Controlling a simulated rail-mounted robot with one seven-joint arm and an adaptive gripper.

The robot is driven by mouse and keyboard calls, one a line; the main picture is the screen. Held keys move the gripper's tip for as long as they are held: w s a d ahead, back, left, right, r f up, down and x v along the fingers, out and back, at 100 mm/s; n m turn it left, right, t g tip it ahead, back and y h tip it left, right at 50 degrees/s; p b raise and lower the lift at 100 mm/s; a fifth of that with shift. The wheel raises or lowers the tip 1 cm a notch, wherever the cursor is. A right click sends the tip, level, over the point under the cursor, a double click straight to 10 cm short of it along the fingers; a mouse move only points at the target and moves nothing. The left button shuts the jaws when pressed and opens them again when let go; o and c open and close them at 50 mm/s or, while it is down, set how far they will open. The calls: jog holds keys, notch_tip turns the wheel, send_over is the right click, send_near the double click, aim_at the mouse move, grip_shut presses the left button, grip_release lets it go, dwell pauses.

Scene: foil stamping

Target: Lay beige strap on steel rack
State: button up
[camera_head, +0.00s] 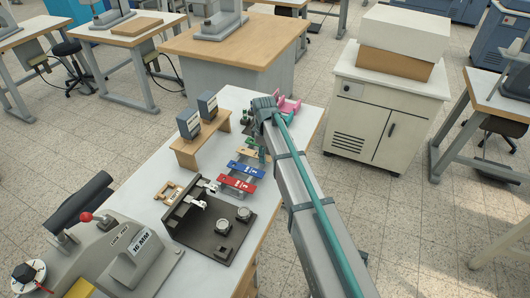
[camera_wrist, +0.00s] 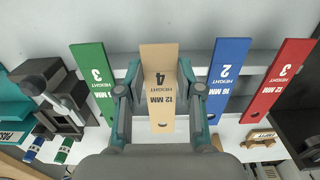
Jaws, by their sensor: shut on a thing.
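The beige strap (camera_wrist: 161,103), marked 4 and 12 MM, lies between the two fingers of my gripper (camera_wrist: 160,90) in the wrist view, and the gripper is shut on it. The strap is over the steel rack (camera_wrist: 262,63), in the gap between a green strap (camera_wrist: 93,75) on the left and a blue strap (camera_wrist: 229,75) on the right. I cannot tell whether it touches the rails. In the head view the beige strap (camera_head: 246,152) shows partly, beside my arm, behind the blue strap (camera_head: 245,169); my gripper is mostly hidden there.
A red strap (camera_wrist: 279,80) lies right of the blue one. In the head view, a dark fixture (camera_head: 212,240) stands in front of the rack, a wooden stand with two boxes (camera_head: 190,150) to its left, and a pink holder (camera_head: 290,105) beyond my arm.

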jog(key=shift+f, duration=0.4)
jog(key=o, duration=1)
notch_tip(320, 180, up, 12)
dwell(0.4)
